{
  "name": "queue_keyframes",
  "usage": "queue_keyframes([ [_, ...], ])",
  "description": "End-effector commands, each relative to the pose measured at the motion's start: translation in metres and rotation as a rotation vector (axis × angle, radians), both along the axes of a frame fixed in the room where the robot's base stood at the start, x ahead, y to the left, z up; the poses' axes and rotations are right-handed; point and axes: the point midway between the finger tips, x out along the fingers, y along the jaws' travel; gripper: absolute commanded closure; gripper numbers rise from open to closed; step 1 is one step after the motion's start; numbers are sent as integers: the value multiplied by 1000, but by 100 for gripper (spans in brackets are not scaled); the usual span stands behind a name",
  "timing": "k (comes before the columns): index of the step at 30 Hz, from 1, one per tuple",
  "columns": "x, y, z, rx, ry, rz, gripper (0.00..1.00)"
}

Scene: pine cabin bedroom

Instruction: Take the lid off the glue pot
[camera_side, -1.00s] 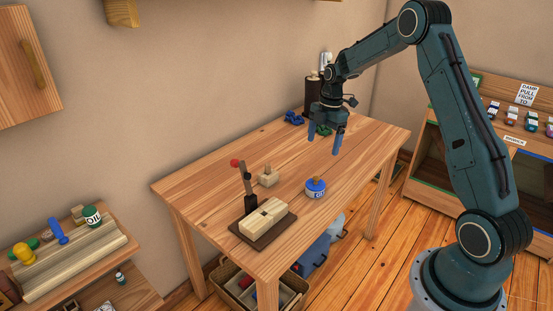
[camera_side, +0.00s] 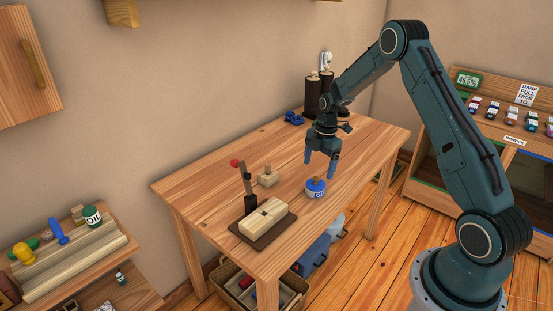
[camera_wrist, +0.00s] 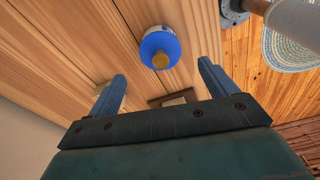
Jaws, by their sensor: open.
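The glue pot (camera_side: 316,192) stands upright on the wooden table, a small pale pot with a blue label. Its blue lid (camera_side: 316,183) with a tan knob is seated on top. In the wrist view the blue lid (camera_wrist: 158,45) and its knob (camera_wrist: 160,61) show from above, ahead of the fingers and between their lines. My gripper (camera_side: 321,168) is open and empty, above the pot and apart from it. Both blue fingers show in the wrist view (camera_wrist: 160,88).
On the table (camera_side: 210,189), a dark board with a pale wooden block (camera_side: 264,217) and a red-knobbed lever (camera_side: 245,178) stands left of the pot. A small wooden block piece (camera_side: 268,177) lies behind. Blue clamps (camera_side: 294,118) and dark cylinders (camera_side: 312,95) are at the back. The table's right part is clear.

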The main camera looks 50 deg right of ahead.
Motion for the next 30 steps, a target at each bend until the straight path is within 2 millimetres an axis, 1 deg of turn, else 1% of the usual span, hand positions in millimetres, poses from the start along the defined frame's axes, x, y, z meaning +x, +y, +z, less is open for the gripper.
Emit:
queue_keyframes([
  [5,0,0,-2,0,1,0,15],
  [8,0,1,-7,0,2,0,15],
  [18,-1,5,-44,1,2,0,15],
  [21,0,5,-50,0,1,-1,15],
  [30,0,5,-52,0,0,-1,15],
])
